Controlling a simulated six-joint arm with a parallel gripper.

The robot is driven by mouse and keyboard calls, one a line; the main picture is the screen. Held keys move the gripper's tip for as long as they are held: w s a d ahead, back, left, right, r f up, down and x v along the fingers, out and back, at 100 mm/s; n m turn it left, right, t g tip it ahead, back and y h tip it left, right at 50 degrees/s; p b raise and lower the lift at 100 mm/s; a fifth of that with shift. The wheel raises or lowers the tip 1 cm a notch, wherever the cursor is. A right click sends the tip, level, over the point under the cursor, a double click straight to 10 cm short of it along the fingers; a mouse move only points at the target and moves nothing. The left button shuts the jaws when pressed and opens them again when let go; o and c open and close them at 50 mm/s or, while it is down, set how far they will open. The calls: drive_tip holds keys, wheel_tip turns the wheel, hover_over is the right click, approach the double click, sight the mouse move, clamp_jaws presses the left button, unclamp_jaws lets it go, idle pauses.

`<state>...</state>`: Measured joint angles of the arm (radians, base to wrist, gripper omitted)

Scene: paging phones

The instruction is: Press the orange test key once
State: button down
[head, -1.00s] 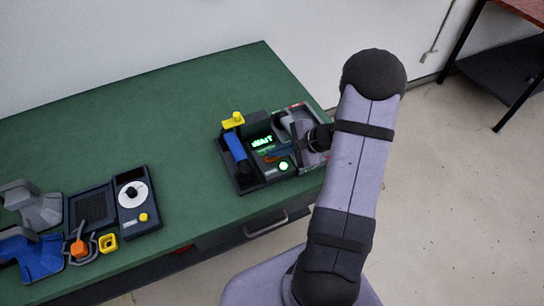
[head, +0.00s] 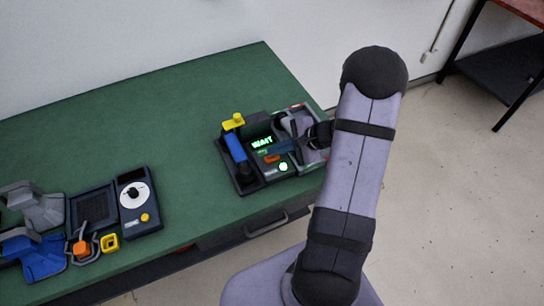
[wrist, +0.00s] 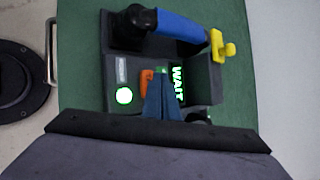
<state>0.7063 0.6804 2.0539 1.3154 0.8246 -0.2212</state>
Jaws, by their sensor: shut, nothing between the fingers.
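The orange test key (head: 271,158) sits on the dark phone unit (head: 262,184), below a lit green display reading WAIT (head: 262,142). In the wrist view the orange key (wrist: 146,82) shows just left of my fingertips and is partly covered by them. My gripper (head: 277,148) is shut and empty, its narrow blue-grey fingers reaching over the unit from the right. In the wrist view the closed fingers (wrist: 161,82) point between the key and the display (wrist: 178,84). The fingers look apart from the key in the head view, but the exact gap cannot be told.
A blue handset (head: 236,147) and a yellow hook (head: 233,121) are on the unit's left side. A round green light (head: 283,167) glows below the key. A second station with a dial (head: 134,194) stands at left. The green bench (head: 180,120) between is clear.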

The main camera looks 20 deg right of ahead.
sight(276, 159)
drive_tip(key=shift+r+p, duration=1.8)
drive_tip(key=shift+r, duration=0.7)
drive_tip(key=s+a+f+g, duration=0.1)
drive_tip(key=s, duration=0.2)
drive_tip(key=s+f+n+g, duration=0.1)
drive_tip(key=s+f, duration=0.1)
drive_tip(key=s, duration=0.1)
drive_tip(key=s+a+f+n+g, duration=0.1)
drive_tip(key=s+g, duration=0.1)
drive_tip(key=s, duration=0.2)
drive_tip(key=shift+a+f, duration=0.3)
drive_tip(key=shift+a, duration=0.05)
drive_tip(key=s+a+r+n+g+h, duration=0.15)
drive_tip(key=s+n+g, duration=0.35)
drive_tip(key=s, duration=0.6)
drive_tip(key=w+a+r+n+t+h, duration=0.1)
drive_tip(key=a+r+n+t+h, duration=0.1)
drive_tip(key=a+r+n+h, duration=0.2)
drive_tip(key=shift+w+a+r+n+h, duration=0.35)
drive_tip(key=shift+a+r+n, duration=1.8)
drive_tip(key=shift+n, duration=1.65)
